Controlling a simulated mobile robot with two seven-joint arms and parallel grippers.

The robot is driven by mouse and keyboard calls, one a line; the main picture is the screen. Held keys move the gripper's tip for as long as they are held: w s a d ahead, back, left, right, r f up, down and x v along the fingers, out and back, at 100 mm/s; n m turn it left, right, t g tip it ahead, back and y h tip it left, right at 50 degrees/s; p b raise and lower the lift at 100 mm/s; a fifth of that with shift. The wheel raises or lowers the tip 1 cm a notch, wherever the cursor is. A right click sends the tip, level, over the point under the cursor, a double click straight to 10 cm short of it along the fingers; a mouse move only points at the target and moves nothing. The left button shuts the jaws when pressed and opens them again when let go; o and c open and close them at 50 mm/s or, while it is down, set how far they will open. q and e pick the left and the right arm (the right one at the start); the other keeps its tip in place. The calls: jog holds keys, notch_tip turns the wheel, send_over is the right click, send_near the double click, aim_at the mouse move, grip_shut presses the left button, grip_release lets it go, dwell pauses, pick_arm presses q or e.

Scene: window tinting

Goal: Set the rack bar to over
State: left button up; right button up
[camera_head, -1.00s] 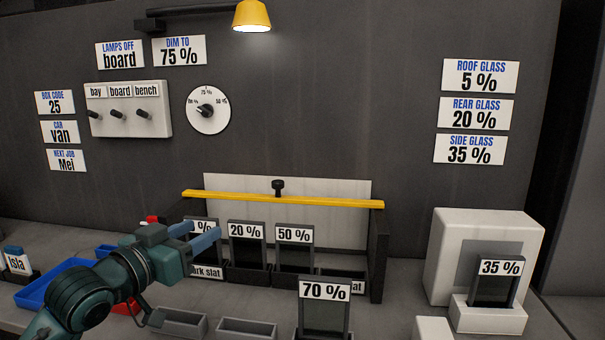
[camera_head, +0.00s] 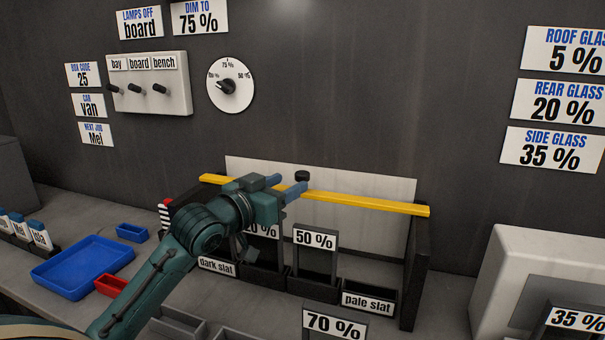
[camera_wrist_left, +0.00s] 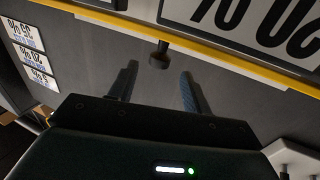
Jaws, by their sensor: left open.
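The rack bar (camera_head: 365,204) is a long yellow strip lying across the top of the rack, in front of its pale back panel (camera_head: 395,190). A black knob (camera_head: 302,176) stands at the middle of the bar. My left gripper (camera_head: 290,186) is open at the bar, its fingers pointing at the knob and hiding part of the bar. In the left wrist view the knob (camera_wrist_left: 159,58) shows just beyond and between the two blue fingertips (camera_wrist_left: 158,75), apart from them. The yellow bar (camera_wrist_left: 200,41) crosses that view. My right gripper is not in view.
Below the bar, film samples such as the 50 % one (camera_head: 315,240) stand in the rack, with a pale slat slot (camera_head: 368,302) at right. A 70 % sample (camera_head: 335,325) stands in front. A blue tray (camera_head: 82,267) and red tray (camera_head: 110,285) lie left.

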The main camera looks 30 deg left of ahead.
aim_at(297, 179)
pick_arm(q)
jog(key=w, duration=0.6)
jog(key=shift+d, duration=0.3)
jog(key=shift+c, duration=0.3)
grip_shut()
